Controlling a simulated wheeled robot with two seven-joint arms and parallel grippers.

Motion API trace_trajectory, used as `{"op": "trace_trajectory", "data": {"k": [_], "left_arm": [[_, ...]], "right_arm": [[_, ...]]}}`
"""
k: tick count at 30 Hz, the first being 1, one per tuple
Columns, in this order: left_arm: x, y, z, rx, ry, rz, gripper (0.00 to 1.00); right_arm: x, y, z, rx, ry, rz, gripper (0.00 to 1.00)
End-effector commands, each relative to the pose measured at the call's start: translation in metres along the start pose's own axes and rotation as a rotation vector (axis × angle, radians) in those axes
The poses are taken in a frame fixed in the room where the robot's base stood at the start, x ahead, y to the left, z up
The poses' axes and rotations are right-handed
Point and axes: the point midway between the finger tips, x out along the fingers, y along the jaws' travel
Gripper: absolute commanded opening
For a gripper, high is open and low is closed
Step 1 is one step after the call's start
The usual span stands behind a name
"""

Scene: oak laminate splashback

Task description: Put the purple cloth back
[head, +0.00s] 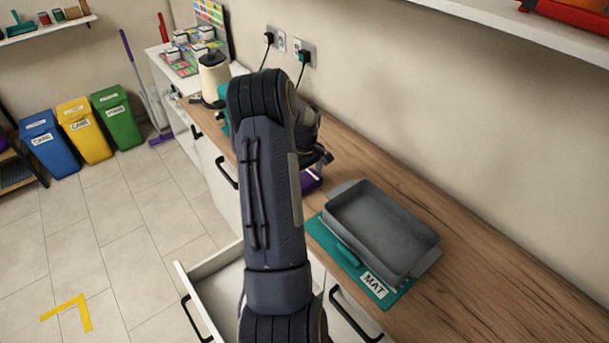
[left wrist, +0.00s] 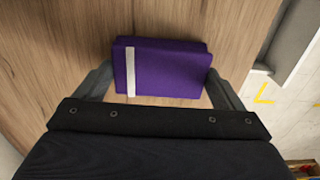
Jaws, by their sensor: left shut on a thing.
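The purple cloth (left wrist: 165,68) is a folded block with a white stripe, and it sits between the two fingers of my left gripper (left wrist: 160,85) in the left wrist view. The fingers are shut on its two sides. Wooden counter shows around it; I cannot tell whether the cloth touches the counter. In the head view a small part of the cloth (head: 311,179) shows beside my left gripper (head: 322,160), and my arm hides the rest. My right gripper is not in view.
A grey tray (head: 385,222) sits on a teal mat (head: 323,238) labelled MAT on the counter (head: 480,275). An open white drawer (head: 205,268) juts out below the counter. A kettle-like cream item (head: 213,75) stands farther back. Blue, yellow and green bins stand on the floor at left.

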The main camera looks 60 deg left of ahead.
Motion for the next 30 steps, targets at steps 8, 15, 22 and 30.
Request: {"op": "trace_trajectory", "data": {"k": [8, 15, 22, 30], "left_arm": [[0.003, 0.000, 0.000, 0.000, 0.000, -0.001, 0.94], [0.003, 0.000, 0.000, 0.000, 0.000, -0.001, 1.00], [-0.017, 0.001, -0.001, 0.000, 0.004, 0.002, 1.00], [-0.074, 0.001, 0.000, 0.000, 0.004, 0.003, 1.00]], "right_arm": [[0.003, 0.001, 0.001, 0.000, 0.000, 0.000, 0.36], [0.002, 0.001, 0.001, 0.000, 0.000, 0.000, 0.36], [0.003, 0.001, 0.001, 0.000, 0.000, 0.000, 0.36], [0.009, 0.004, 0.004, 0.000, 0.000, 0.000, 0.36]]}}
